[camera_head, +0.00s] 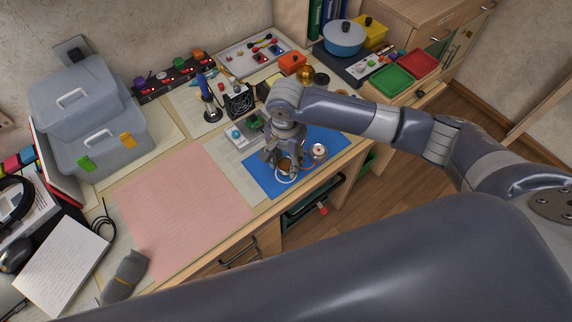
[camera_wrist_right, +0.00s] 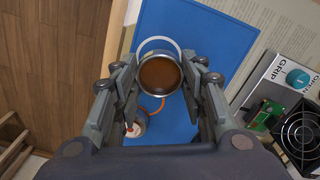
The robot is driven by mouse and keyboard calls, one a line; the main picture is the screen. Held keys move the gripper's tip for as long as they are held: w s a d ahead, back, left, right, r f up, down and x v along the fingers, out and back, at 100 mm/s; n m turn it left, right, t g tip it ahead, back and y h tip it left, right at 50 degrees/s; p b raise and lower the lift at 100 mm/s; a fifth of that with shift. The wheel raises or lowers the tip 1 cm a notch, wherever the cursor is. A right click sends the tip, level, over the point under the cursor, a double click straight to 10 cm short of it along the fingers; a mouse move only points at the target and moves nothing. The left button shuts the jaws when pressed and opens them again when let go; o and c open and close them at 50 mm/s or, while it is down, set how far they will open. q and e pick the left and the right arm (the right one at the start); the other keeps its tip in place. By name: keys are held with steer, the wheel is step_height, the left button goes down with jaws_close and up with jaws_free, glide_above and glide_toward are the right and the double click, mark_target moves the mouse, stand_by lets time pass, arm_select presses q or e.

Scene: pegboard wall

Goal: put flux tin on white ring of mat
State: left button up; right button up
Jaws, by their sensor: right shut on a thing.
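The flux tin, round with a brown top and a metal rim, is between the fingers of my right gripper (camera_wrist_right: 160,80) in the right wrist view (camera_wrist_right: 160,74). The right gripper (camera_head: 280,160) is shut on it above the blue mat (camera_head: 259,182). The tin also shows in the head view (camera_head: 285,165). The white ring (camera_wrist_right: 158,42) shows as an arc beyond the tin, partly hidden by it; it also shows in the head view (camera_head: 287,180). I cannot tell whether the tin touches the mat. My left gripper is not in view.
A small round spool-like item (camera_head: 318,150) stands on the mat beside the gripper; an orange ring (camera_wrist_right: 155,106) is partly visible. A grip device (camera_wrist_right: 285,78) and a black fan (camera_head: 239,101) are close by. The pink mat (camera_head: 180,210) is clear.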

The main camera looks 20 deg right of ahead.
mark_target(286, 165)
step_height(286, 165, down, 2)
steer(key=shift+s+f, duration=0.1)
steer(key=shift+f, duration=0.35)
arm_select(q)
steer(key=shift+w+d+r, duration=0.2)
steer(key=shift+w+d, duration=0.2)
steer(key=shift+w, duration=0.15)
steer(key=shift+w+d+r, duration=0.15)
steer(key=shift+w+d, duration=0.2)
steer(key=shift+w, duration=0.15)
arm_select(e)
steer(key=shift+f, duration=0.15)
steer(key=o, duration=1)
steer(key=shift+o, duration=0.4)
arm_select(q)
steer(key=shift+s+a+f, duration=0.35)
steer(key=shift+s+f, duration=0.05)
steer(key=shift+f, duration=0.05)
arm_select(e)
step_height(286, 165, up, 12)
